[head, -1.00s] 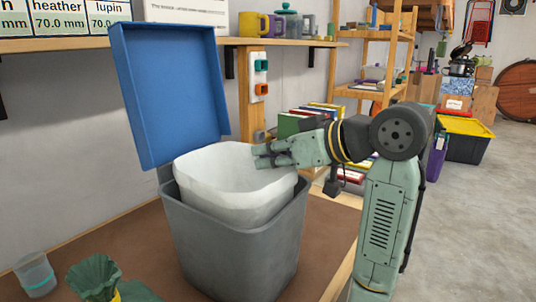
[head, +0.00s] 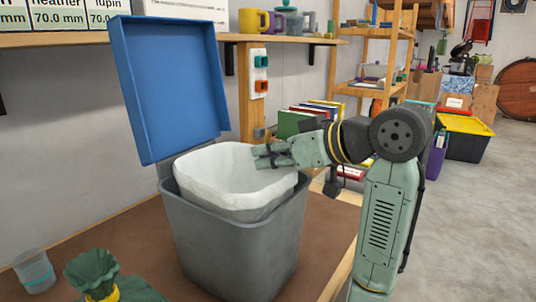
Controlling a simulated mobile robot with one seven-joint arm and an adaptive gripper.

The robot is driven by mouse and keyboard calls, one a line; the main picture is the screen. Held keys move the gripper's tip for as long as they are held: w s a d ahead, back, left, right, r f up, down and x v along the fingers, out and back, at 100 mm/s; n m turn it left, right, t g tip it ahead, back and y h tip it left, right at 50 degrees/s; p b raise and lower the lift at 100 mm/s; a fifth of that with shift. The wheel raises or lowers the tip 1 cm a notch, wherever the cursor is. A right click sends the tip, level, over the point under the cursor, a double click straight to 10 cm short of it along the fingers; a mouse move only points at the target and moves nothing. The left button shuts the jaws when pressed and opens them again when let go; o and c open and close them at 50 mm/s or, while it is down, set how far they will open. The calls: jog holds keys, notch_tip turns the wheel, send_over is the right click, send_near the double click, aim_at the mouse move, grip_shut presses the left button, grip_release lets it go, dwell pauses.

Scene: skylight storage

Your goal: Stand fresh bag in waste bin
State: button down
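The grey waste bin (head: 236,247) stands on the brown worktop with its blue lid (head: 172,88) swung up and open at the back. The white fresh bag (head: 212,180) is inside the bin's mouth, upright and open at the top, its rim standing above the bin's rim. My gripper (head: 258,156) reaches in from the right, at the bag's right rear rim. Its fingers point left and overlap the rim; I cannot tell whether they pinch it or are apart from it. The bag's bottom is hidden inside the bin.
A tied green bag (head: 98,277) with a yellow band and a clear cup (head: 35,271) are at the front left of the worktop. A shelf with mugs (head: 253,22) runs along the wall behind. Books (head: 300,122) stand behind my arm. The floor at right is open.

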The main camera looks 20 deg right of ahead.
jog(key=shift+f, duration=0.1)
jog(key=c, duration=1.7)
grip_release()
jog(key=shift+d, duration=0.1)
jog(key=p+v, duration=0.3)
jog(key=v, duration=0.5)
dwell(0.3)
dwell(0.4)
jog(key=v, duration=1.2)
